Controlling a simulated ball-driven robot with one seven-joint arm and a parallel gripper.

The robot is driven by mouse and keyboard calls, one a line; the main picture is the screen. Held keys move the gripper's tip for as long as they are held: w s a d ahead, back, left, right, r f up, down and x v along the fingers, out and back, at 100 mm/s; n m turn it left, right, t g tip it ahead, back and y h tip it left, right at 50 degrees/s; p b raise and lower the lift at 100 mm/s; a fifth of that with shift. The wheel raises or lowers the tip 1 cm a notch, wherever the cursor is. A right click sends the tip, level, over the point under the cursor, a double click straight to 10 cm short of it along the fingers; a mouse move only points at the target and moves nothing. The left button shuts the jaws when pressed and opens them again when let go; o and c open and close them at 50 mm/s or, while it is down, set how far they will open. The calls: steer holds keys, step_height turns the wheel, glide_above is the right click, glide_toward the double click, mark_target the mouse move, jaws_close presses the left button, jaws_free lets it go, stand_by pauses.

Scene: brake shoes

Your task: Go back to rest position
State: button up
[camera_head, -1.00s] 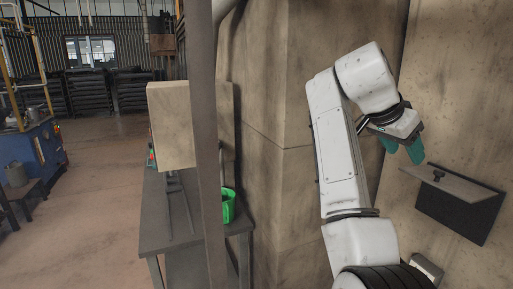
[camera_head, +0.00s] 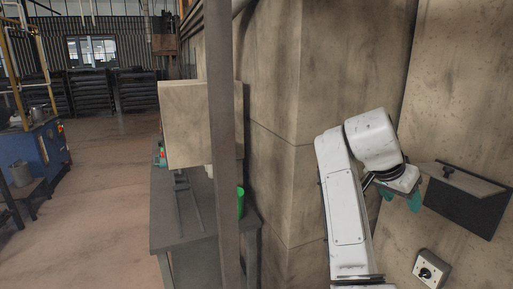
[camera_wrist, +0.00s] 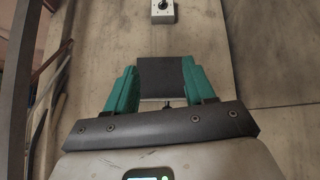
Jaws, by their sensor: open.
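My gripper (camera_head: 401,199) is at the right in the head view, beside the beige wall and close to a dark angled panel (camera_head: 464,200). Its teal fingers point down and are partly hidden behind my white wrist. In the wrist view my gripper (camera_wrist: 162,85) shows its two teal fingers apart, with a dark plate visible between them. I cannot tell whether that plate touches the fingers; nothing looks gripped.
A small box with a black knob (camera_head: 431,269) is on the wall below the panel. A vertical post (camera_head: 222,150) stands left of centre, with a grey table (camera_head: 180,215) and green bin (camera_head: 240,202) behind it. Open floor (camera_head: 95,200) lies at the left. A blue machine (camera_head: 45,155) stands far left.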

steer(key=s+f+n+y, duration=0.1)
steer(key=s+f+n, duration=0.1)
steer(key=s+f, duration=0.6)
steer(key=s+d+f+n+y, duration=0.1)
steer(key=s+f+n, duration=0.15)
steer(key=f, duration=0.85)
steer(key=s+f+n+y, duration=0.1)
steer(key=s+f, duration=0.5)
steer(key=f, duration=0.4)
steer(key=s+a+f+n+y, duration=0.1)
steer(key=s+f, duration=0.2)
steer(key=s, duration=0.5)
steer(key=s+a+f+n+g+y+b, duration=0.1)
steer(key=s+a+f+n, duration=0.1)
steer(key=s, duration=0.7)
steer(key=s+a+f+n+g+y, duration=0.1)
steer(key=s+a+f+n+y, duration=0.1)
steer(key=s+f, duration=0.3)
steer(key=s, duration=0.4)
steer(key=shift+s+a, duration=0.15)
steer(key=shift+s, duration=0.1)
